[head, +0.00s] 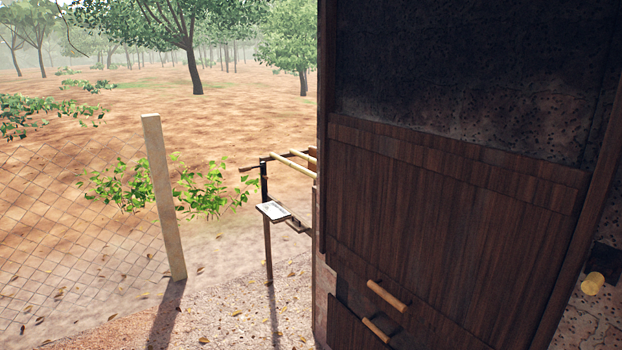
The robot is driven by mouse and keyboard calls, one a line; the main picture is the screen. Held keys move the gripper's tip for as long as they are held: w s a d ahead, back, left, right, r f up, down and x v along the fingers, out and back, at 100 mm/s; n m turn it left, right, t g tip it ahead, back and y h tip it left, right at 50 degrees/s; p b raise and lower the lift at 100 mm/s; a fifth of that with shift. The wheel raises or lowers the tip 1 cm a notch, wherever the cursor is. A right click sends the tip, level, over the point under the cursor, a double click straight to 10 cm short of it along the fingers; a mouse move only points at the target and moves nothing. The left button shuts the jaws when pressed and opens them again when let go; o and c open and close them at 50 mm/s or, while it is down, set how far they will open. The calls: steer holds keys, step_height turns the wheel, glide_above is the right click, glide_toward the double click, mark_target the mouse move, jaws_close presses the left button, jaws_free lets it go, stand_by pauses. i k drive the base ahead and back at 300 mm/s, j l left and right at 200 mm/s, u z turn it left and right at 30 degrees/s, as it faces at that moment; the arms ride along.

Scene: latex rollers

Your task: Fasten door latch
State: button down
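A dark brown wooden door (440,210) fills the right half of the head view, with vertical planks below and a dark speckled panel above. Two light wooden bars show low on it: an upper bar handle (387,295) and a lower one (376,330). I cannot tell whether either belongs to the latch. A yellowish knob (593,283) on a dark plate sits at the right edge, beside the door frame. My gripper is not in this view.
A roller stand (290,170) with pale rollers and a small white tray stands just left of the door. A pale post (163,197) and wire fence (70,240) are further left. Open sandy ground with leaves and trees lies beyond.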

mark_target(593, 282)
steer(key=z, duration=1.35)
